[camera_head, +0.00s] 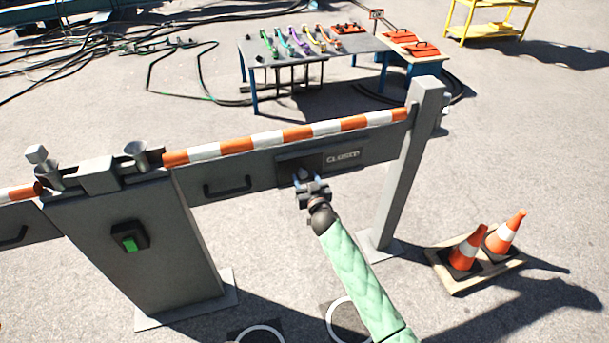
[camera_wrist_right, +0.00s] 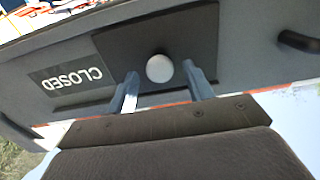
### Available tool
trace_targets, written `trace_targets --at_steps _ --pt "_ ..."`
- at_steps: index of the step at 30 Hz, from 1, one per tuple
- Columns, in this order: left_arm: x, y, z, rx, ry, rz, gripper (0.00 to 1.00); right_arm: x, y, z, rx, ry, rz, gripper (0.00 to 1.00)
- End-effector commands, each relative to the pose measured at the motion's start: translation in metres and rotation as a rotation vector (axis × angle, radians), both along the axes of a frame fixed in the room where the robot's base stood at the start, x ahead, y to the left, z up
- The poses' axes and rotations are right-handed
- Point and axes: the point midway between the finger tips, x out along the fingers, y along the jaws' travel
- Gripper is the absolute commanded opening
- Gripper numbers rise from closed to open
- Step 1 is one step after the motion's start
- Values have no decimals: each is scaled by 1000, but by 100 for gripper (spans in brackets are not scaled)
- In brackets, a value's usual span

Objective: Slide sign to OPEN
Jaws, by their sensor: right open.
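The sign (camera_head: 343,157) is on the grey barrier arm and reads CLOSED. In the right wrist view the CLOSED lettering (camera_wrist_right: 72,79) shows upside down, beside a dark sliding plate (camera_wrist_right: 190,35) with a round white knob (camera_wrist_right: 159,68). My right gripper (camera_head: 306,177) is at the dark plate in the head view. In the wrist view its two fingers (camera_wrist_right: 163,88) are open, one on each side of the knob, with gaps between fingers and knob. Whether the fingertips touch the plate is not clear. My left gripper is not in view.
A grey post (camera_head: 408,165) stands at the barrier's right end. A grey cabinet (camera_head: 150,255) with a green switch (camera_head: 130,244) stands left. A handle (camera_head: 228,188) sits on the barrier left of the plate. Two traffic cones (camera_head: 467,247) stand at right. A tool table (camera_head: 345,45) is behind.

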Motion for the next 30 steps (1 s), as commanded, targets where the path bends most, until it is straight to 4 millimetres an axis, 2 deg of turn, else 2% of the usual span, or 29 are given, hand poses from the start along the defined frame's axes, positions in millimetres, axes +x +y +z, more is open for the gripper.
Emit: trace_targets --at_steps 6,14,22,26,30 --pt "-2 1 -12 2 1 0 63 13 5 0 -1 0 0 52" --pt "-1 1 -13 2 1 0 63 13 5 0 -1 1 0 52" --pt "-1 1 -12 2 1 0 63 13 5 0 -1 1 0 0" --pt "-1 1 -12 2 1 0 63 13 4 0 -1 1 0 0" --pt "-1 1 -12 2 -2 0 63 16 -5 0 -2 0 -1 0"
